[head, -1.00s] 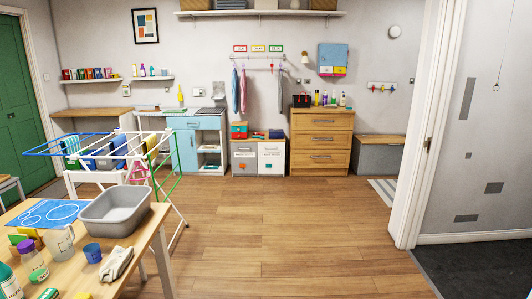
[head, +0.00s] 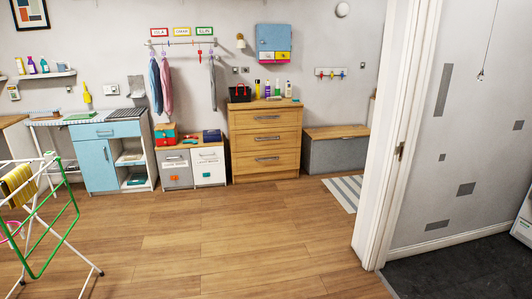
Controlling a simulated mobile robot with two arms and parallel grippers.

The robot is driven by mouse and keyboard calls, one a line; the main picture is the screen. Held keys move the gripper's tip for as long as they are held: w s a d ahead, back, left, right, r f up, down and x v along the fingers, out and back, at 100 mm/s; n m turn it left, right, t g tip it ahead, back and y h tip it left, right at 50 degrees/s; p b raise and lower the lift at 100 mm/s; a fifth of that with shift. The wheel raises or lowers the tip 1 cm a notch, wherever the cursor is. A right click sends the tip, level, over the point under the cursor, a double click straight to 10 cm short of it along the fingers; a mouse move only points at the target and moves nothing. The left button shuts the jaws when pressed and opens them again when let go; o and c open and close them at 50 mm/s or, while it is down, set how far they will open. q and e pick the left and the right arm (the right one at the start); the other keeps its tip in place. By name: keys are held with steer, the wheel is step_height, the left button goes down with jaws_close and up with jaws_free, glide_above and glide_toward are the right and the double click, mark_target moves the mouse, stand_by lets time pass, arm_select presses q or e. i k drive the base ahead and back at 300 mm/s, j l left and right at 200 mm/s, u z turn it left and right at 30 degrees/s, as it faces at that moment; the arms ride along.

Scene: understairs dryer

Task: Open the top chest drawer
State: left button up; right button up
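The wooden chest of drawers (head: 265,142) stands against the back wall, right of centre in the head view. It has three drawers, each with a grey bar handle. The top chest drawer (head: 250,119) looks shut, its front flush with the others. Bottles and a dark red-and-black caddy (head: 240,93) stand on the chest top. The chest is some way off across the floor. Neither of my grippers shows in the view.
Open wooden floor (head: 220,240) lies before the chest. A drying rack (head: 45,220) stands at the left. A white door frame (head: 395,140) is at the right. White and grey low cabinets (head: 208,167) and a grey bench (head: 335,152) flank the chest.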

mark_target(264, 114)
steer(key=i+l, duration=0.1)
steer(key=i, duration=4.7)
steer(key=j, duration=0.1)
